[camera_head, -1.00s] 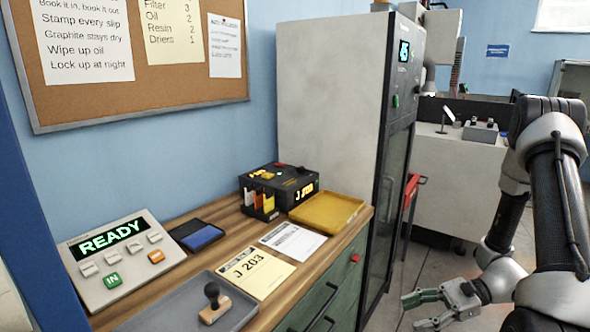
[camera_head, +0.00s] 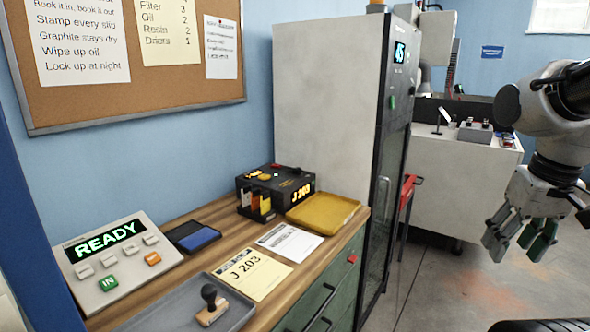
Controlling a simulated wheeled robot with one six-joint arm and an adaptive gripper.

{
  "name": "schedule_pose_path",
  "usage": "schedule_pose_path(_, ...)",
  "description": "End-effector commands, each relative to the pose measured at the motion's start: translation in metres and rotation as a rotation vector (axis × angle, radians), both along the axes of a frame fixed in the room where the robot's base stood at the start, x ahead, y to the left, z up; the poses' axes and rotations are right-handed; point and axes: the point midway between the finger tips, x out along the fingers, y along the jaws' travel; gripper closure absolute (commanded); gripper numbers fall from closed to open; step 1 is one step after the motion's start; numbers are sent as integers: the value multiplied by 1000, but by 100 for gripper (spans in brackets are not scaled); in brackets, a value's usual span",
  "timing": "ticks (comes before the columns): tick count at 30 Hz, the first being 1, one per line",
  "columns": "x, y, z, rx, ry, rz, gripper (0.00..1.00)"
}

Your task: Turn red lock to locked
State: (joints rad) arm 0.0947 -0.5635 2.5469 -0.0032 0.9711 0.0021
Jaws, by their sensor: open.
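The red lock (camera_head: 352,259) is a small red knob near the top right of the green drawer cabinet's front (camera_head: 341,279), just under the wooden top. It is too small to tell which way it is turned. My gripper (camera_head: 519,242) is open and empty at the right of the view, fingers pointing down. It is well to the right of the lock and apart from it, over the grey floor.
On the wooden bench (camera_head: 215,257) are a READY console (camera_head: 108,262), a blue ink pad (camera_head: 193,237), a stamp (camera_head: 211,303) on a grey tray (camera_head: 240,313), papers, a black box (camera_head: 275,186) and a yellow tray (camera_head: 322,213). A tall cabinet (camera_head: 325,95) stands behind. The floor (camera_head: 440,280) is clear.

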Motion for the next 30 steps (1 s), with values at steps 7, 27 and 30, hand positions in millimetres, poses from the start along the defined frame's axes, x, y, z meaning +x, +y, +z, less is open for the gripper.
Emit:
schedule_pose_path(7, -6, 17, 36, -7, -183, 76, 48)
schedule_pose_path(27, 30, 15, -115, 307, 503, -310, 48)
schedule_pose_path(30, 37, 29, -145, 425, 618, -425, 48)
